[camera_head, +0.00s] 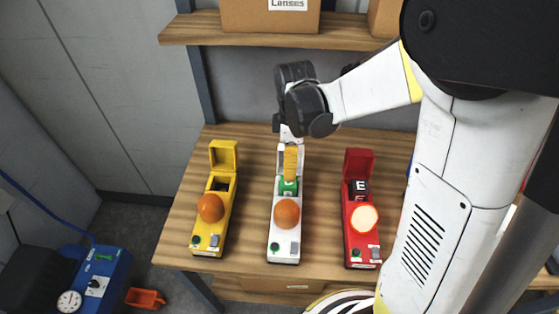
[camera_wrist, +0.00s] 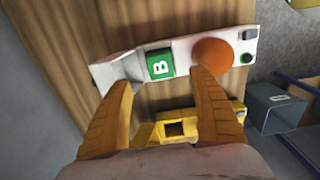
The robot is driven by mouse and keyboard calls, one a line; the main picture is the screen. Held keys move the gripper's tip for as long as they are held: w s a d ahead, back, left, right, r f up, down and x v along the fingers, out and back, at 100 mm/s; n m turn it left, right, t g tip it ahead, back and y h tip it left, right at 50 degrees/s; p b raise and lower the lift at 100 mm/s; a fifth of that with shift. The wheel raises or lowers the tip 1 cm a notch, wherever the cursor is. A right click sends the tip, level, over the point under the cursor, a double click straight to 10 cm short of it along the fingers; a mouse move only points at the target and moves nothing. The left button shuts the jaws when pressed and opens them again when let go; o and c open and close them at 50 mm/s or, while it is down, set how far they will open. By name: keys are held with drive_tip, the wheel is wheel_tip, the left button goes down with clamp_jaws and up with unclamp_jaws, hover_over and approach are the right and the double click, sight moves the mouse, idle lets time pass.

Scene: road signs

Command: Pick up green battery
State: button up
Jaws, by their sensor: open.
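The green battery (camera_head: 288,187) sits in the open compartment of the white road lamp (camera_head: 284,245), the middle one of three on the table. In the wrist view the battery (camera_wrist: 160,64) is a green block with a white letter B on top, set in the white lamp (camera_wrist: 190,50). My gripper (camera_head: 291,176) is above the battery in the head view, with its orange fingers pointing down. In the wrist view my gripper (camera_wrist: 163,85) has its fingers apart, with the battery in the gap beyond their tips. Nothing is held between them.
A yellow lamp (camera_head: 213,226) with its lid up stands left on the wooden table (camera_head: 183,218). A red lamp (camera_head: 358,246) with a battery marked E (camera_head: 361,188) stands right. A shelf (camera_head: 250,39) with boxes is above the table's back. A blue device (camera_head: 100,281) is on the floor.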

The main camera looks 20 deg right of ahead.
sight(289, 183)
drive_tip(key=f, duration=0.3)
drive_tip(key=f+b, duration=0.1)
drive_tip(key=shift+s+f, duration=0.3)
drive_tip(key=shift+f, duration=0.05)
drive_tip(key=f, duration=0.1)
drive_tip(key=f+b, duration=0.1)
drive_tip(key=f, duration=0.1)
drive_tip(key=f+b, duration=0.1)
drive_tip(key=f, duration=0.1)
drive_tip(key=shift+w+a+f, duration=0.1)
drive_tip(key=shift+w+a, duration=0.1)
drive_tip(key=shift+w, duration=0.15)
drive_tip(key=c, duration=1.5)
